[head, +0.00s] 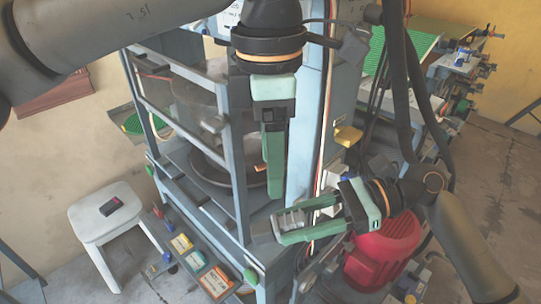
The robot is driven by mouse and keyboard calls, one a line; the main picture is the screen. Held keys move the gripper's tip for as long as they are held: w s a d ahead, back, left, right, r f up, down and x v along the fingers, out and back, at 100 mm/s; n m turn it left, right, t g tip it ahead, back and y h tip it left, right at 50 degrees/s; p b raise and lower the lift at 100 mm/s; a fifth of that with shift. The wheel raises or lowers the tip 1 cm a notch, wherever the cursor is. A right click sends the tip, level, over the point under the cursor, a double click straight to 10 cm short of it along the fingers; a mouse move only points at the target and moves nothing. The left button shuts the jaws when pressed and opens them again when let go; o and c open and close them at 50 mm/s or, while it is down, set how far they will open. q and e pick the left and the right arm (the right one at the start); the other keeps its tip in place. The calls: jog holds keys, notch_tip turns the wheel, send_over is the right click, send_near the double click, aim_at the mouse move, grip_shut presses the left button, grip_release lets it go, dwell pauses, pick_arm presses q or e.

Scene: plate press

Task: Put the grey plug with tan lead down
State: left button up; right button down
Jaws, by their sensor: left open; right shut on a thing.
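My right gripper (285,224) reaches in from the right, in front of the blue-grey press frame, with its green fingers pointing left. It is shut on a small grey piece (291,219), which appears to be the grey plug; the fingers hide part of it. I cannot make out a tan lead on it. My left gripper (275,187) hangs from the top with its green fingers pointing down, in front of the press opening. It is open, seen nearly edge-on, and no object shows in it.
A red motor (385,250) is below my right arm. Cables hang at the upper right.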

aim_at(270, 224)
pick_arm(q)
notch_tip(270, 224, down, 12)
jog(key=shift+a+f, duration=0.1)
dwell(0.5)
grip_shut()
pick_arm(e)
jog(key=shift+c, duration=1.7)
grip_release()
jog(key=shift+d, duration=0.1)
